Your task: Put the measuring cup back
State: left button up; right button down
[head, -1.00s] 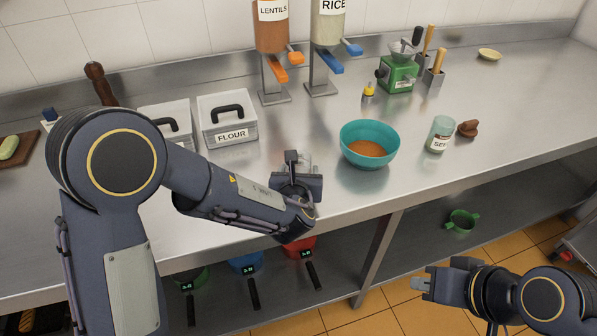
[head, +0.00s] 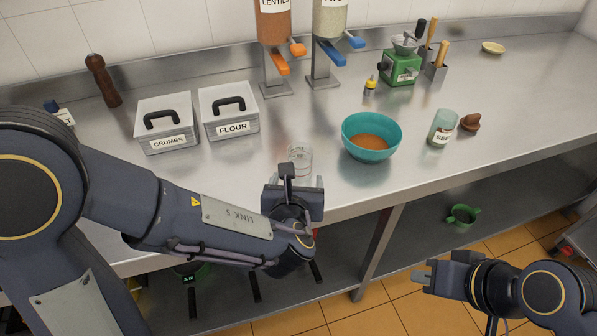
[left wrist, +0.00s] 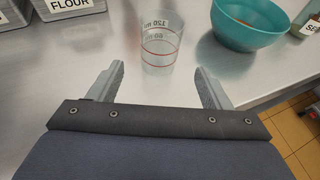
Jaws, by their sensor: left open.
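The clear measuring cup (head: 300,153) with red markings stands upright on the steel counter, left of the teal bowl. It also shows in the left wrist view (left wrist: 161,42), just beyond the fingertips. My left gripper (head: 292,178) is at the counter's front edge, on the near side of the cup. In the left wrist view its two fingers (left wrist: 159,72) are spread apart with nothing between them, and the cup stands ahead, roughly centred. In the head view my left gripper hides the cup's lower part. My right gripper (head: 424,281) is out over the floor, away from the counter, with its jaws unclear.
A teal bowl (head: 370,125) with orange contents stands right of the cup. The flour box (head: 231,130) and crumbs box (head: 168,142) are behind left. Lentil (head: 277,91) and rice (head: 323,83) dispensers stand at the back.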

pick_arm(q)
jog(key=shift+v, duration=0.95)
